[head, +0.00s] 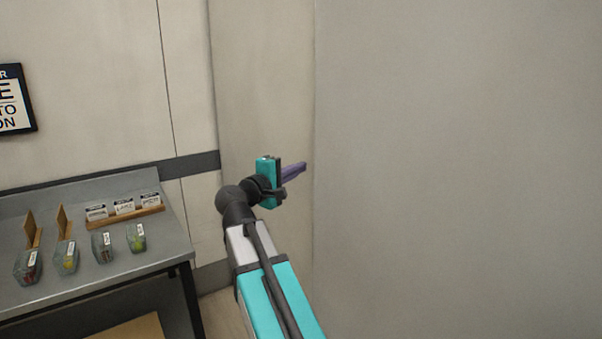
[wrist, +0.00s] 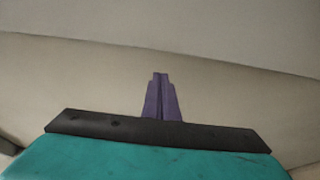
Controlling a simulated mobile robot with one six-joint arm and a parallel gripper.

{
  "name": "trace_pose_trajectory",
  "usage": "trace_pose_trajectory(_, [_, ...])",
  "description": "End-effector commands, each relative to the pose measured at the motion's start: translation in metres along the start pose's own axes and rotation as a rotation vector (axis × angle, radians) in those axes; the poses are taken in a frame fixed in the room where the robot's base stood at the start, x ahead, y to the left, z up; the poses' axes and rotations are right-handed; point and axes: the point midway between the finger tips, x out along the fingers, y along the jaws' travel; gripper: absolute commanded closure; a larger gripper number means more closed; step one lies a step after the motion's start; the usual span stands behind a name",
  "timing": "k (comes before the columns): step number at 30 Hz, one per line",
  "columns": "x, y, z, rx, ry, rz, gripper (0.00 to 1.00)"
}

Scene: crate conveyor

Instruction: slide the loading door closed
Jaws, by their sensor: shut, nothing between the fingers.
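A large plain grey panel (head: 460,170) fills the right half of the head view, with its upright left edge just beyond my fingertips. It looks like the loading door, but no handle or rail shows, so I cannot be sure. My gripper (head: 305,166) has purple fingers pointing right at that edge. I cannot tell whether they touch it. In the wrist view the purple fingers (wrist: 160,76) are pressed together with nothing between them, in front of a plain beige surface (wrist: 70,75).
A grey table (head: 90,299) stands at the left, with several small labelled glass containers (head: 104,246) and a wooden card rack (head: 125,214). A framed sign (head: 14,99) hangs on the beige wall (head: 90,90). A strip of floor shows between table and arm.

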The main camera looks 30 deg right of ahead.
Motion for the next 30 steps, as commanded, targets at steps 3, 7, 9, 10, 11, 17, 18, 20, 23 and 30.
trace_pose_trajectory(3, [-0.011, -0.001, -0.003, 0.0, 0.006, 0.001, 1.0])
trace_pose_trajectory(7, [-0.025, -0.001, -0.003, 0.001, 0.005, 0.001, 1.0])
trace_pose_trajectory(9, [-0.033, -0.001, -0.003, 0.001, 0.007, 0.001, 1.0])
trace_pose_trajectory(10, [-0.037, -0.001, -0.003, 0.001, 0.007, 0.001, 1.0])
trace_pose_trajectory(11, [-0.04, -0.001, -0.003, 0.001, 0.006, 0.001, 1.0])
trace_pose_trajectory(17, [-0.069, -0.001, -0.004, 0.001, 0.007, 0.001, 1.0])
trace_pose_trajectory(18, [-0.074, -0.001, -0.004, 0.0, 0.007, 0.001, 1.0])
trace_pose_trajectory(20, [-0.08, -0.001, -0.003, 0.0, 0.005, 0.001, 1.0])
trace_pose_trajectory(23, [-0.09, 0.0, -0.004, 0.0, 0.006, 0.001, 1.0])
trace_pose_trajectory(30, [-0.101, 0.0, -0.004, 0.0, 0.005, 0.0, 1.0])
